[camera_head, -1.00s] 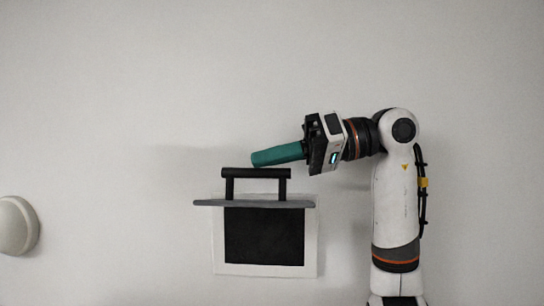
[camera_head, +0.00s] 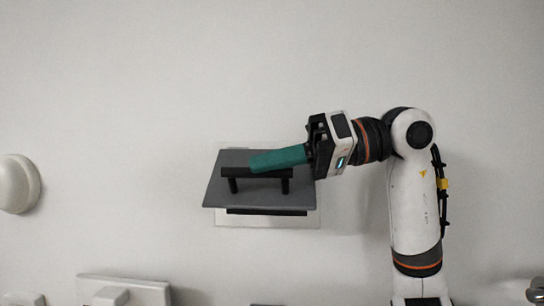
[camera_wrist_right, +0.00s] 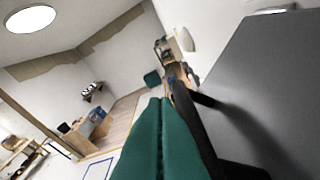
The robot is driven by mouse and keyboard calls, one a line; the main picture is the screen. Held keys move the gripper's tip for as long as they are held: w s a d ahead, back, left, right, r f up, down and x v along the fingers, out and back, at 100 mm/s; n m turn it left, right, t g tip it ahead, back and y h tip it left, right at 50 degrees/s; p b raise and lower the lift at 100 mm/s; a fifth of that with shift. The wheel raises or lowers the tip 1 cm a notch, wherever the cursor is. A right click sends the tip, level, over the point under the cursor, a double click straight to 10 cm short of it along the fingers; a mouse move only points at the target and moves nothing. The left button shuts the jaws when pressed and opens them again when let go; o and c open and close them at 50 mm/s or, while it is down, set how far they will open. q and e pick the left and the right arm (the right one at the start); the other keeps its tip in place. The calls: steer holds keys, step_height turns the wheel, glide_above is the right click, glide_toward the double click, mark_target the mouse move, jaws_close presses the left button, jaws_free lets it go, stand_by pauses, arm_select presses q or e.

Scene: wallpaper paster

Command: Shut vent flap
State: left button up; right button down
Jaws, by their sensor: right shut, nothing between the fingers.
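The vent flap (camera_head: 225,192) is a grey plate with a black bar handle (camera_head: 235,173), hinged on a white wall frame (camera_head: 265,221). It is partly open and tilted, with a dark strip of the opening showing below it. My right gripper (camera_head: 254,163) has green fingers, shut and empty, lying along the handle's upper side; whether they touch it is hard to tell. In the right wrist view the green fingers (camera_wrist_right: 160,140) are together beside the black handle (camera_wrist_right: 200,125), with the grey flap (camera_wrist_right: 265,90) at the right. My left gripper is not in view.
A round white fixture (camera_head: 15,184) is on the wall at the far left. A white wall plate with a lever (camera_head: 125,291) is at the lower left. The wall above the flap is bare.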

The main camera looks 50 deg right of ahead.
mark_target(275, 210)
steer(key=shift+n, duration=0.5)
steer(key=f+b, duration=0.2)
steer(key=f, duration=0.2)
steer(key=shift+w+d+f+b, duration=0.2)
steer(key=shift+w+d+b, duration=0.15)
steer(key=shift+d+b, duration=0.05)
steer(key=shift+w+d+f+n+t+h+b, duration=0.15)
steer(key=shift+w+d+f+n+h+b, duration=0.15)
steer(key=shift+f+n+b, duration=0.3)
steer(key=shift+w+d+f+n+t+h+b, duration=0.15)
steer(key=shift+d+f+n+h+b, duration=0.15)
steer(key=shift+f+n+b, duration=0.3)
steer(key=shift+w+d+f+n+b, duration=0.3)
steer(key=shift+d+f+n+b, duration=0.15)
steer(key=shift+n+b, duration=0.15)
steer(key=shift+d, duration=0.1)
